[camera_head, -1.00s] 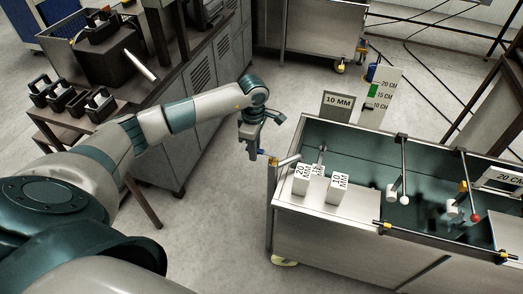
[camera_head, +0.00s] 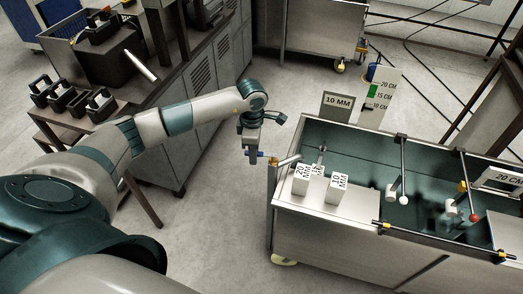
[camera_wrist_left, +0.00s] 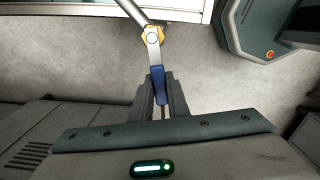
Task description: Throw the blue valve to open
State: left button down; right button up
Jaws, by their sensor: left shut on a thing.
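The blue valve handle (camera_wrist_left: 159,85) lies between the fingers of my left gripper (camera_wrist_left: 160,100) in the left wrist view, and the gripper is shut on it. A metal lever joins the handle to a yellow valve body (camera_wrist_left: 152,36) on the end of a pipe. In the head view the left gripper (camera_head: 254,157) points down beside the left end of the metal trough cart, and the brass valve (camera_head: 273,161) shows just right of it. Much of the handle is hidden by the fingers. My right gripper is not in view.
A workbench (camera_head: 190,110) with black-handled parts stands at the left. Bare floor lies between bench and cart.

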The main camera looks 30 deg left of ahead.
pick_arm(q)
jog(key=shift+s+d+n, duration=0.25)
jog(key=shift+s+n, duration=0.1)
jog(key=shift+n, duration=0.45)
jog(key=shift+s+d+n+p, duration=0.35)
jog(key=shift+s+n+p, duration=0.15)
jog(key=shift+n, duration=0.5)
jog(key=shift+s+d+n+p, duration=0.3)
jog(key=shift+s+d+n, duration=0.1)
jog(key=shift+n, duration=0.6)
